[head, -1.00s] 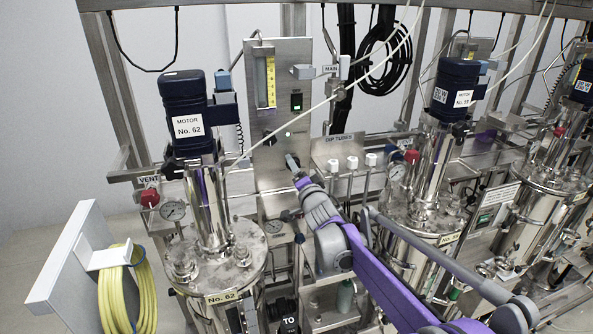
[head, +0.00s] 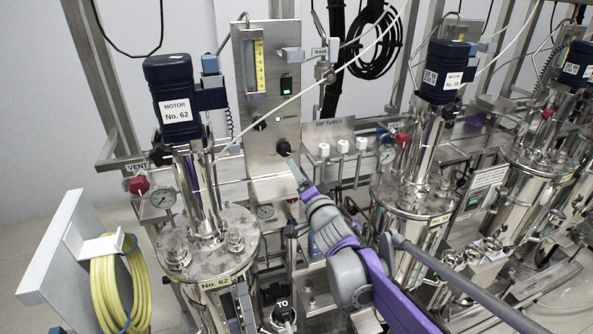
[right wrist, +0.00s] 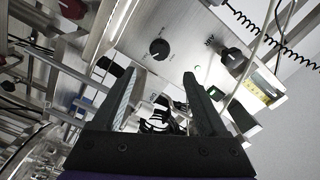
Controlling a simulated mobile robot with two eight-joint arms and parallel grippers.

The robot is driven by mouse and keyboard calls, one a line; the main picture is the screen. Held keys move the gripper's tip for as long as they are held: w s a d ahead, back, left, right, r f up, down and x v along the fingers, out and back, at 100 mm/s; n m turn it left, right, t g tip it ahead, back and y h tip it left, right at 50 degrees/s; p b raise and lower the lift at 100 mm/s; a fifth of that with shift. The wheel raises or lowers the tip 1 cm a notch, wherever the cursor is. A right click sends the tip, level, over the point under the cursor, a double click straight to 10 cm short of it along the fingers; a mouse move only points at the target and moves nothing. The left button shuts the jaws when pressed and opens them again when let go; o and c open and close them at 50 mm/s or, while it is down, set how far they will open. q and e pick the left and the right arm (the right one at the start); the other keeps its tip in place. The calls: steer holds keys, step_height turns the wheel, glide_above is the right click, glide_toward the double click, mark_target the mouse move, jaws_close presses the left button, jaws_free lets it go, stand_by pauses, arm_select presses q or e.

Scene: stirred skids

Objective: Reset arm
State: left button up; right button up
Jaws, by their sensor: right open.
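My right arm in purple and grey comes in from the lower right of the head view. Its gripper (head: 298,178) is just below and right of the lower black knob (head: 284,148) on the steel control panel (head: 272,92). A small gap shows between the gripper and that knob. In the right wrist view the gripper (right wrist: 160,88) is open, with nothing between its two dark fingers. A black knob (right wrist: 160,48) on the panel shows beyond the fingertips, apart from them. My left gripper is not in view.
The vessel No. 62 (head: 182,240) with its blue motor (head: 172,85) stands left of the panel. Dip tubes with white caps (head: 342,146) are to the right of it. A yellow hose (head: 118,292) hangs at lower left. More vessels (head: 418,190) stand at right.

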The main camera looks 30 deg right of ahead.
stand_by(0.5)
steer(key=s+a+f+n+g+y+p, duration=0.1)
steer(key=s+a+f+n+g, duration=0.3)
steer(key=s, duration=0.5)
steer(key=s+a+f+n+g+y+p, duration=0.1)
steer(key=s+a+f+n+g+p, duration=0.2)
steer(key=s+a+f+n, duration=0.3)
steer(key=s+a+f+n+g+y+p, duration=0.2)
steer(key=s+a, duration=0.6)
steer(key=s, duration=0.5)
step_height(320, 180, down, 4)
steer(key=n+g+p, duration=0.1)
steer(key=n+g, duration=0.1)
steer(key=g, duration=0.1)
steer(key=shift+a+n, duration=0.2)
steer(key=shift+n, duration=0.2)
